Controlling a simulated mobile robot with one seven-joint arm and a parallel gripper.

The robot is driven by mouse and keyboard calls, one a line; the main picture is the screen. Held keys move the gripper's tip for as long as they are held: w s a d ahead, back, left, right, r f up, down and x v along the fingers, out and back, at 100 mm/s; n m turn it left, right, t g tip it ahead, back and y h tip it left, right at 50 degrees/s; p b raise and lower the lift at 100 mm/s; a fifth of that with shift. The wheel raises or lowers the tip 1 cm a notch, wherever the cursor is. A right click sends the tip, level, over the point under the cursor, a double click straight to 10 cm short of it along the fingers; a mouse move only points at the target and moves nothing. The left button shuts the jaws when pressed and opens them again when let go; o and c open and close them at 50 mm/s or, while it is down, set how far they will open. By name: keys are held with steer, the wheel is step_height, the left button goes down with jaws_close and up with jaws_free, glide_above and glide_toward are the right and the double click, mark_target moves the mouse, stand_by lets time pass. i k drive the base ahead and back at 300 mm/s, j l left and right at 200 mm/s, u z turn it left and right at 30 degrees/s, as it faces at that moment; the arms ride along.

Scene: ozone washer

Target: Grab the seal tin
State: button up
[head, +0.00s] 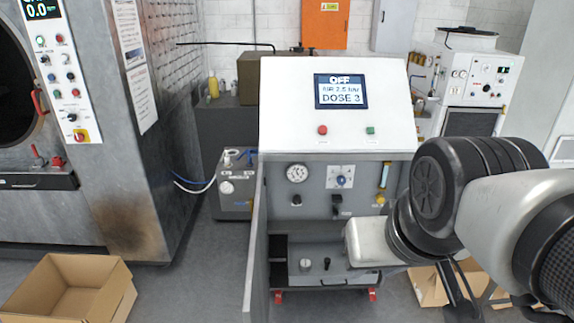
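A small pale, round, tin-like piece (306,265) stands on the dark lower shelf of the open cabinet. It may be the seal tin, but it is too small to be sure. My arm reaches in from the right, and its pale end part covers the right side of the cabinet opening. Dark slender parts (458,290) below the arm may be my gripper. I cannot make out whether they are open or shut, and I see nothing held in them.
The cabinet (338,105) has a screen, buttons, a gauge and knobs. Its open door (256,255) juts forward on the left. An open cardboard box (70,290) lies at the lower left, another (428,285) partly behind my arm.

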mark_target(305, 264)
steer(key=i+l+u, duration=0.15)
steer(key=l, duration=0.35)
steer(key=l+u, duration=0.2)
steer(key=l, duration=0.35)
steer(key=i+l+u, duration=0.3)
steer(key=i+l, duration=0.15)
steer(key=l, duration=0.15)
steer(key=i+l+u, duration=0.15)
steer(key=l, duration=0.2)
steer(key=i+l+u, duration=0.3)
steer(key=i, duration=0.3)
steer(key=l, duration=0.1)
